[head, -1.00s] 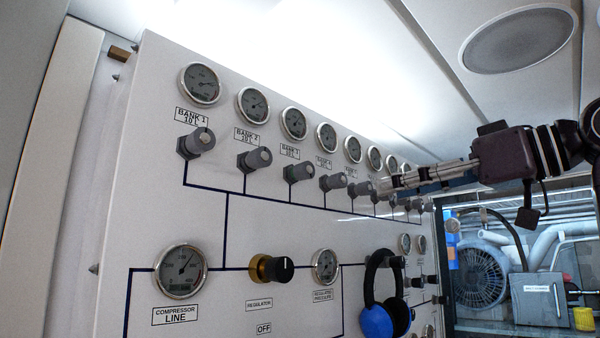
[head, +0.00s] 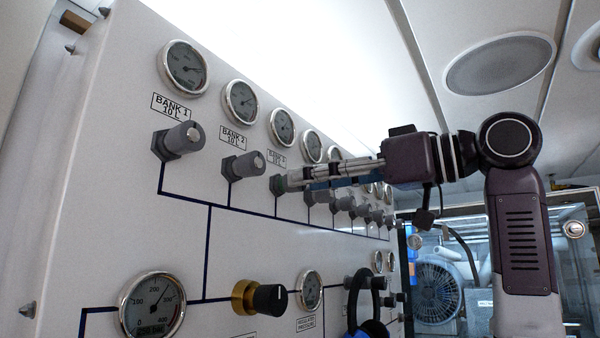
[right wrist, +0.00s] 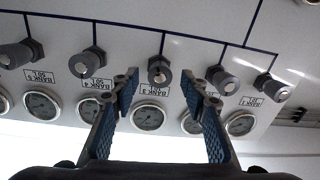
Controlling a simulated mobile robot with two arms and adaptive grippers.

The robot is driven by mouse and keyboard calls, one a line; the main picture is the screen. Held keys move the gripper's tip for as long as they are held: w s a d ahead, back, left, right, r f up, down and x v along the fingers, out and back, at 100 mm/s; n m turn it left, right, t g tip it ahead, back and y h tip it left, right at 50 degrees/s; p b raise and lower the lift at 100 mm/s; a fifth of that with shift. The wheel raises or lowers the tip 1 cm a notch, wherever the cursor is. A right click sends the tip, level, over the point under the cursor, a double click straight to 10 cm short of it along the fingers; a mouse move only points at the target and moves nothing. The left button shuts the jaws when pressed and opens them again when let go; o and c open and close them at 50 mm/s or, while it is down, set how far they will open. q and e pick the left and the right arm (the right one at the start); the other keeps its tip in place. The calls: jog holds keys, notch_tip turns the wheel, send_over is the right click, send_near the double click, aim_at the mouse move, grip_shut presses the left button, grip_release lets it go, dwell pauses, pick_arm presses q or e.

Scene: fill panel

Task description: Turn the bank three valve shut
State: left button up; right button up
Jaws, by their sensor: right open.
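The bank three valve (head: 278,185) is a grey knob on the white panel, below the BANK 3 label (head: 276,157). In the head view my right gripper (head: 291,178) is beside this knob and partly covers it. In the right wrist view, which is upside down, the bank three valve (right wrist: 159,72) shows centred between the two blue-padded fingers of my right gripper (right wrist: 160,84). The fingers are spread and hold nothing. Whether they touch the knob cannot be told. My left gripper is not in view.
The bank two valve (head: 243,165) and bank one valve (head: 178,141) are to the left. The bank four valve (right wrist: 88,62) is close on the other side. Gauges (head: 241,101) line the row above.

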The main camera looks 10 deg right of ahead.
jog(key=x, duration=0.3)
jog(key=shift+p, duration=0.3)
jog(key=shift+w+a, duration=0.15)
jog(key=shift+a, duration=0.05)
jog(key=shift+d, duration=0.15)
grip_shut()
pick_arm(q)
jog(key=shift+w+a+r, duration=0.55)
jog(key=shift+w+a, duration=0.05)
